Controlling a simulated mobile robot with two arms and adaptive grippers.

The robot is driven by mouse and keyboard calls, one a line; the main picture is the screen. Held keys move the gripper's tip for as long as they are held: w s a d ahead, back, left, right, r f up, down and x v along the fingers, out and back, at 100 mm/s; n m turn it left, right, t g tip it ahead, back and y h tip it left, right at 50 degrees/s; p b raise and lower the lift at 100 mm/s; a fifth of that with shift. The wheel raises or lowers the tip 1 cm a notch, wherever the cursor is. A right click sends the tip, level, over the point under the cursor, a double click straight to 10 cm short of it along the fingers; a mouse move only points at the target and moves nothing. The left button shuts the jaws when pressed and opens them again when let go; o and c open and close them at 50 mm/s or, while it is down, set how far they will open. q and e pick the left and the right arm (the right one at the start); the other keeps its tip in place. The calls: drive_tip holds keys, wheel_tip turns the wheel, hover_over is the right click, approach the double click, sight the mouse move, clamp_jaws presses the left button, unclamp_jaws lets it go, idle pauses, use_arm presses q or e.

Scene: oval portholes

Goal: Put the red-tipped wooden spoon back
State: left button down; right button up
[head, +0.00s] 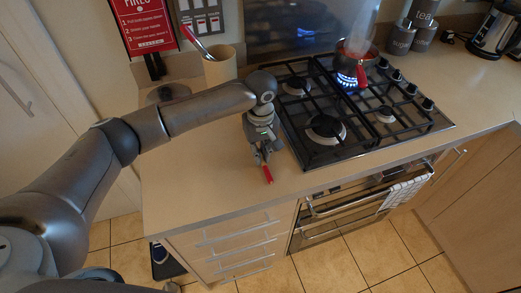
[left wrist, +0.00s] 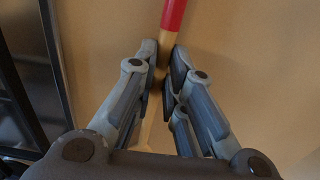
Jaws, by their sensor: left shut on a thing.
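The red-tipped wooden spoon (head: 268,174) shows in the head view only as its red end, poking out below my left gripper (head: 261,157) over the counter left of the hob. In the left wrist view the spoon (left wrist: 173,14) has a red end and a pale wooden shaft. My left gripper (left wrist: 161,68) is shut on that shaft just below the red part. The rest of the spoon is mostly hidden by the gripper. My right gripper is in neither view.
A beige utensil pot (head: 220,68) holding a red-ended utensil (head: 190,36) stands at the back of the counter (head: 200,178). The gas hob (head: 365,105) has a lit burner under a steaming red-handled pan (head: 356,55). The front-left counter is clear.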

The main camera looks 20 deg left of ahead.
use_arm(q)
drive_tip(key=c, duration=1.5)
unclamp_jaws()
drive_tip(key=shift+c, duration=0.2)
drive_tip(key=shift+o, duration=0.2)
wheel_tip(320, 180, up, 12)
drive_tip(key=b, duration=0.2)
